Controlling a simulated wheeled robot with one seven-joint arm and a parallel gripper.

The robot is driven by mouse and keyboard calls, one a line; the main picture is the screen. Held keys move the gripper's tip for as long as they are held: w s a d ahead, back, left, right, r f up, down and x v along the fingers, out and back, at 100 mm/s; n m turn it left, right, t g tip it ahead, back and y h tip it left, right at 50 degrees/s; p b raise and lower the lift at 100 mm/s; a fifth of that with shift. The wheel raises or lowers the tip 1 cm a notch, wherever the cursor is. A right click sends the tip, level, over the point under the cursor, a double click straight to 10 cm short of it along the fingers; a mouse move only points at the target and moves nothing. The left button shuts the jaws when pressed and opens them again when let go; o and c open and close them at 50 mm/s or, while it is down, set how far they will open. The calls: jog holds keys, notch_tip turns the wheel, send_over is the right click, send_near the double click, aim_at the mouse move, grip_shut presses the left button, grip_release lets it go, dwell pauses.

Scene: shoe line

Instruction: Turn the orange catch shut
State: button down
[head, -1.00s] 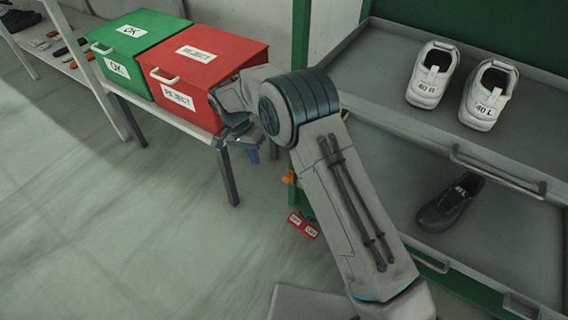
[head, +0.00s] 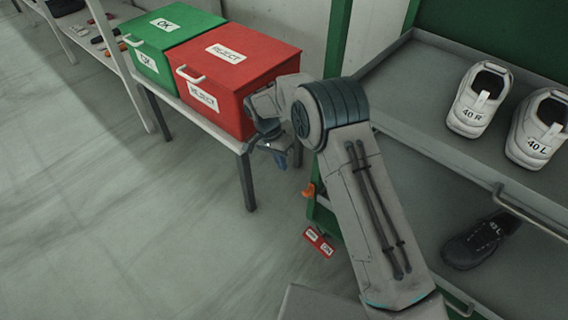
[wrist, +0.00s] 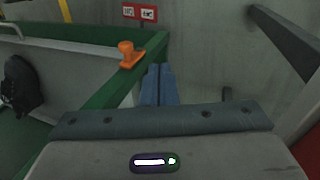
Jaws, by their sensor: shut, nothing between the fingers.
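The orange catch (wrist: 130,54) sits on the green frame post of the rack in the wrist view, with an upright knob on a flat base. In the head view the catch (head: 309,190) shows small on the rack's left side, left of my arm. My gripper (wrist: 159,72) has its blue fingers together with nothing between them. In the wrist view the fingertips are just right of the catch and apart from it. In the head view my gripper (head: 281,160) hangs below the red box's right side, partly hidden by my wrist.
A red REJECT box (head: 235,75) and a green OK box (head: 160,45) stand on a table left of my arm. The rack's trays (head: 425,90) hold white shoes and a dark shoe (head: 480,240). A red label (head: 319,242) is below the catch. Floor at left is clear.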

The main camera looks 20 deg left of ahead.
aim_at(308, 194)
jog(key=s+d+f+b, duration=0.1)
jog(key=d+f+b, duration=0.2)
jog(key=d+f, duration=0.2)
jog(key=shift+x, duration=1.1)
jog(key=shift+s+r, duration=0.1)
jog(key=shift+s, duration=0.05)
